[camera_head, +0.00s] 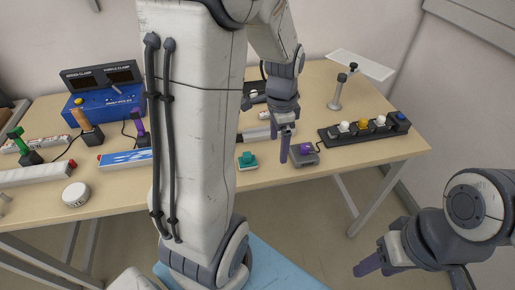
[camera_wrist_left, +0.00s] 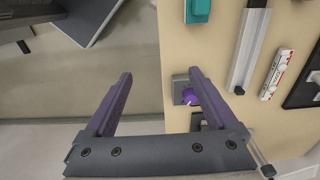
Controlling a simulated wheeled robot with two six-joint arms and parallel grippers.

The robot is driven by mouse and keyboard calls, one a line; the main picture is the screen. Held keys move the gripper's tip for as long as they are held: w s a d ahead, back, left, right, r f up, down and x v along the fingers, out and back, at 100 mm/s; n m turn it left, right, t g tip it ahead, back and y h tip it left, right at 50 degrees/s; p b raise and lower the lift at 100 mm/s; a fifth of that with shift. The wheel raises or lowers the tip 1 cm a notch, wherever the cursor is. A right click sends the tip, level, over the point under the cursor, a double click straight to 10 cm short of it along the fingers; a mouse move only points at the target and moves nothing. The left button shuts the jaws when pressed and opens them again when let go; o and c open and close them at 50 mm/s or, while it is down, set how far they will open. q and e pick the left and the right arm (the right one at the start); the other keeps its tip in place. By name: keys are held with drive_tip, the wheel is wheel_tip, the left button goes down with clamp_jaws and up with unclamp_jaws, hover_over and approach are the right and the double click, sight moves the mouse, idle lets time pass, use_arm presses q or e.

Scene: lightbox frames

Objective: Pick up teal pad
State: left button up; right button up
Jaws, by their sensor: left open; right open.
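The teal pad (camera_head: 247,160) is a small teal block on the front edge of the table, right of my left arm in the head view. It also shows at the top edge of the left wrist view (camera_wrist_left: 198,10), partly cut off. My left gripper (camera_head: 285,148) is open and empty, to the right of the pad and beside a grey box with a purple knob (camera_head: 304,151). In the left wrist view, its purple fingers (camera_wrist_left: 160,76) are spread, with the pad beyond their tips. My right gripper (camera_head: 370,262) is open and empty at the lower right, off the table.
A black strip with several coloured knobs (camera_head: 365,131) lies at the table's right. A blue console (camera_head: 104,103), a white round puck (camera_head: 75,194) and several handles stand at the left. My left arm hides the table's middle. The wooden table's (camera_head: 398,153) front right is clear.

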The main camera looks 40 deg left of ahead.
use_arm(q)
hover_over(247, 154)
drive_tip(key=shift+w+d+f, duration=0.1)
drive_tip(key=shift+d+f, duration=0.05)
drive_tip(key=shift+f, duration=0.35)
drive_tip(key=shift+w+d+f, duration=0.1)
drive_tip(key=shift+d+f, duration=0.05)
drive_tip(key=shift+f, duration=0.35)
drive_tip(key=f, duration=0.4)
drive_tip(key=shift+s+a+f, duration=0.2)
drive_tip(key=shift+a, duration=0.15)
drive_tip(key=shift+f+p, duration=0.5)
drive_tip(key=shift+f, duration=2.6)
clamp_jaws()
drive_tip(key=shift+r, duration=0.1)
drive_tip(key=shift+r, duration=0.55)
wheel_tip(247, 154, up, 3)
drive_tip(key=shift+w+f+b, duration=0.1)
drive_tip(key=shift+b, duration=0.2)
drive_tip(key=s+d+r, duration=0.6)
drive_tip(key=d+r, duration=0.1)
drive_tip(key=d, duration=0.2)
drive_tip(key=shift+s+d+b, duration=0.35)
drive_tip(key=shift+d+b, duration=0.05)
